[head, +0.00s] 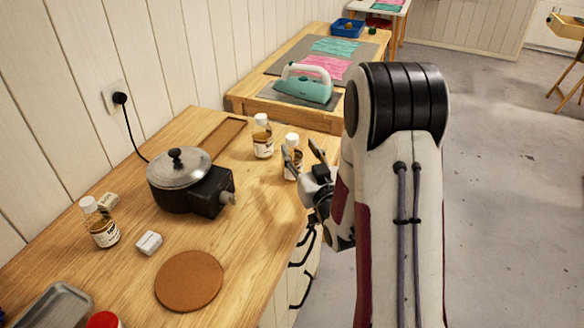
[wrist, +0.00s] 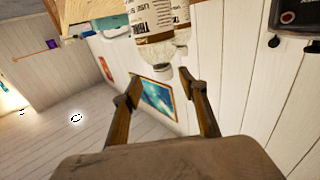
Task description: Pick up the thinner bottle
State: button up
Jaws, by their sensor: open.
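Several brown bottles with white caps and pale labels stand on the wooden counter. One bottle (head: 291,168) is at my gripper, partly hidden by a finger. A second bottle (head: 262,143) stands just behind it to the left. A third bottle (head: 103,228) stands at the near left. Which is thinner is hard to tell. My gripper (head: 302,152) is open at the first bottle. In the wrist view, a labelled bottle (wrist: 157,18) shows at the top beyond the open fingers (wrist: 159,80), with part of another behind it. No contact is clear.
A lidded pot (head: 180,168) on a black burner (head: 208,192) stands left of the bottles. A round cork mat (head: 189,281), a small white block (head: 149,243) and a grey tray (head: 55,306) are nearer. A teal press (head: 305,86) is on the table behind.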

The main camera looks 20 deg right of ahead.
aim_at(294, 143)
jog(key=shift+w, duration=0.1)
jog(key=shift+w+a+r, duration=0.15)
jog(key=shift+w, duration=2.35)
grip_shut()
